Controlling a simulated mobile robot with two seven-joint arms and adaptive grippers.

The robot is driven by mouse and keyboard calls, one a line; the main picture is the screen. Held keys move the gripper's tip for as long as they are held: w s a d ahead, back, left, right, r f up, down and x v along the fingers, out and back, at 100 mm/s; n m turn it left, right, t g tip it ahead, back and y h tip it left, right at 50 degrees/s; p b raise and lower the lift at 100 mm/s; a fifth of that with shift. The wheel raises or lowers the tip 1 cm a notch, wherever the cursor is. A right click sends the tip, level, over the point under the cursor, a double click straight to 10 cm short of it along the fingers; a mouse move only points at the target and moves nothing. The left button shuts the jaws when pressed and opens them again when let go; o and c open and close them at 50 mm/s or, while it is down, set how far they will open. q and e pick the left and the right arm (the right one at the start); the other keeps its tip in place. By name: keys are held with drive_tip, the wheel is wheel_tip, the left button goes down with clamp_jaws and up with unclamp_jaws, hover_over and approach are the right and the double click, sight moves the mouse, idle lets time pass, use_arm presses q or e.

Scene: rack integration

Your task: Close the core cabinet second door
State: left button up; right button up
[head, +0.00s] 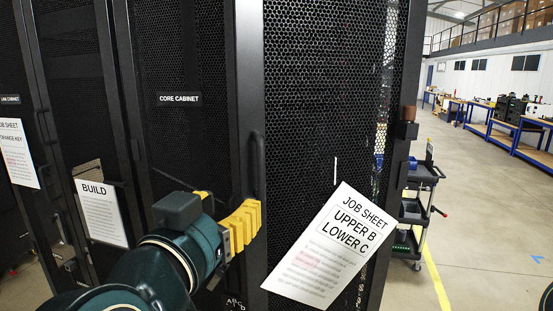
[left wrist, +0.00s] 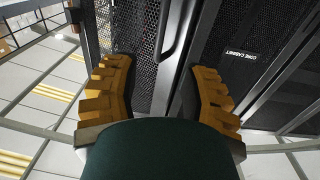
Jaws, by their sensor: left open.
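The core cabinet shows its name label (head: 179,99) on a dark mesh front left of centre. A black mesh door (head: 320,90) fills the centre right, bearing a tilted job sheet (head: 333,245). Background shows through its mesh near the right edge, so it seems to stand out from the cabinet. Its upright black handle (head: 257,165) is on its left edge. My left gripper (head: 232,212) is open in front of the handle's lower part. In the left wrist view, the handle (left wrist: 172,32) lies ahead between the spread yellow fingers, apparently untouched. My right gripper is out of view.
Another dark cabinet with a BUILD sheet (head: 102,212) stands at left. A tool cart (head: 418,205) stands behind the door's right edge. Blue-framed workbenches (head: 500,138) line the far right. The floor (head: 480,230) at right is clear, with a yellow line.

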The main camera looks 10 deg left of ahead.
sight(260, 173)
use_arm(q)
drive_tip(key=w, duration=0.4)
drive_tip(key=w+p, duration=0.1)
drive_tip(key=w, duration=0.8)
drive_tip(key=shift+w+d+r, duration=0.15)
drive_tip(key=shift+w+d, duration=0.15)
drive_tip(key=shift+d, duration=0.1)
clamp_jaws()
